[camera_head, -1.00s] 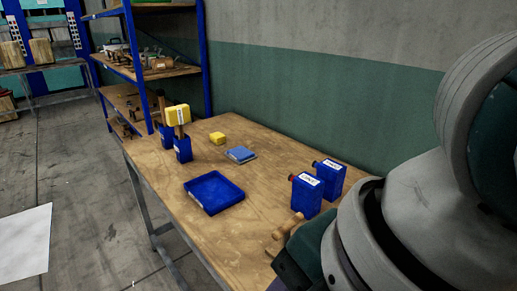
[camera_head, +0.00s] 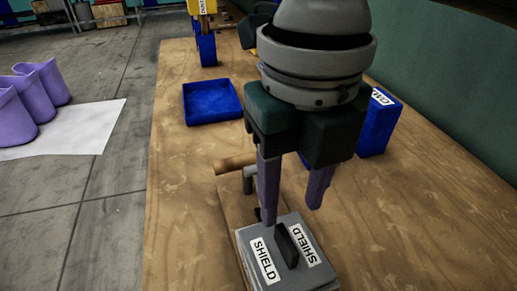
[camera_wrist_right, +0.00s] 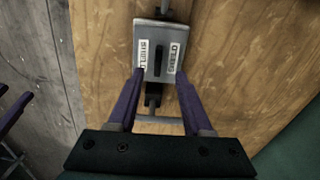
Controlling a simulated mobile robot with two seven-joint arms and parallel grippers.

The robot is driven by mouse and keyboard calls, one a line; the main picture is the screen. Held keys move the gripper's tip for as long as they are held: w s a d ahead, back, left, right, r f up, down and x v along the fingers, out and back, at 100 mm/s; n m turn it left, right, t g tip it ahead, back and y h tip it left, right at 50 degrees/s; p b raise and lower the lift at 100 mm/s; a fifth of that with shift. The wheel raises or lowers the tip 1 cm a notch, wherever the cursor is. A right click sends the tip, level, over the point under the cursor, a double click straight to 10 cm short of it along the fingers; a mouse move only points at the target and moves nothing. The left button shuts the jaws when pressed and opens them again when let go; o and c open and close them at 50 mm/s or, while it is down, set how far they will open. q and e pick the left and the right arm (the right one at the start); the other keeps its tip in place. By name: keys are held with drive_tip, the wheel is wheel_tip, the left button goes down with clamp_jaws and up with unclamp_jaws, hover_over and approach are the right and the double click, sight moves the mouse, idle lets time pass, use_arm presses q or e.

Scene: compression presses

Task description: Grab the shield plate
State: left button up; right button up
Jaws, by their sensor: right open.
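The shield plate (camera_head: 282,268) is a grey square plate with two white SHIELD labels and a raised black handle between them. It is near the bottom of the head view, on the wooden table. It also shows at the top middle of the right wrist view (camera_wrist_right: 151,29). My right gripper (camera_head: 292,213) is open and points down, with its purple fingers above the far part of the plate. In the right wrist view my right gripper (camera_wrist_right: 160,72) has its fingertips on either side of the black handle, with gaps. My left gripper is out of view.
A wooden-handled metal clamp (camera_head: 236,164) stands just behind the plate. A blue tray (camera_head: 212,119) is farther back. A blue box (camera_head: 379,125) stands right of my right gripper. The table right of the plate is clear.

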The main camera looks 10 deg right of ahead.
sight(287, 238)
wheel_tip(287, 238, down, 2)
drive_tip(key=shift+a+f, duration=0.15)
drive_tip(key=f, duration=0.5)
drive_tip(key=shift+s+f, duration=0.2)
drive_tip(key=shift+s, duration=0.1)
clamp_jaws()
idle(1.0)
